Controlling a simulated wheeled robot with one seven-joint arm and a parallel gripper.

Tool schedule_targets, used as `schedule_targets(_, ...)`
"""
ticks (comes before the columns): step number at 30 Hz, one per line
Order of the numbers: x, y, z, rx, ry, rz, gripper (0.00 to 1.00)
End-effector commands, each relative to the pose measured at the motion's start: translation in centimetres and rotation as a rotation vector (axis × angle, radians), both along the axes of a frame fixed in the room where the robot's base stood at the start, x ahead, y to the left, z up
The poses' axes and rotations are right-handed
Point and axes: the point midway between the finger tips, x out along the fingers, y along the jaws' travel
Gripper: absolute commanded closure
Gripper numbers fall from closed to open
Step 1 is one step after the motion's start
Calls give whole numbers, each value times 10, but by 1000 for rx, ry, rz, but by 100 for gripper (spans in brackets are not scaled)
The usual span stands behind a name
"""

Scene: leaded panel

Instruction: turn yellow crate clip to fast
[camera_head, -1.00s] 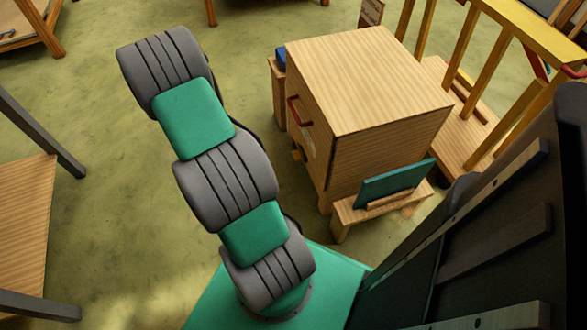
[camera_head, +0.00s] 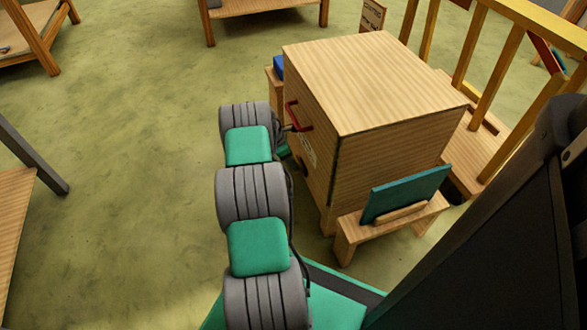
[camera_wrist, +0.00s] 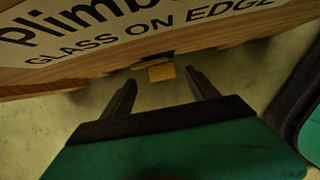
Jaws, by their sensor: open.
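The wooden crate (camera_head: 375,80) stands right of centre in the head view, with printed lettering on its left face. In the wrist view its lettered panel (camera_wrist: 150,45) fills the top, reading "GLASS ON EDGE". The small yellow clip (camera_wrist: 161,72) shows at the crate's lower edge. My gripper (camera_wrist: 161,80) is open and empty, its two dark fingers pointing toward the clip, one on either side of it in the picture. I cannot tell how far the fingertips are from it. In the head view my arm reaches the crate's left face and the gripper is mostly hidden.
A red handle (camera_head: 297,116) juts from the crate's left face. A small wooden stand (camera_head: 350,237) holds a teal panel (camera_head: 405,193) in front of the crate. A yellow railing (camera_head: 490,75) rises at right.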

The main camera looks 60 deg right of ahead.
Motion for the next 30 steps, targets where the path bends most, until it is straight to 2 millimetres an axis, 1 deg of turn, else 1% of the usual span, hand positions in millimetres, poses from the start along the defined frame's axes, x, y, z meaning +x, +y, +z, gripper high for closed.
schedule_targets(1,-3,2,-23,10,6,3,31)
schedule_targets(4,-7,-3,-35,8,3,3,31)
schedule_targets(8,-10,-6,-42,7,3,4,31)
schedule_targets(15,-10,-6,-41,7,3,4,31)
schedule_targets(17,-10,-6,-41,7,3,4,35)
schedule_targets(30,-10,-6,-41,8,3,3,71)
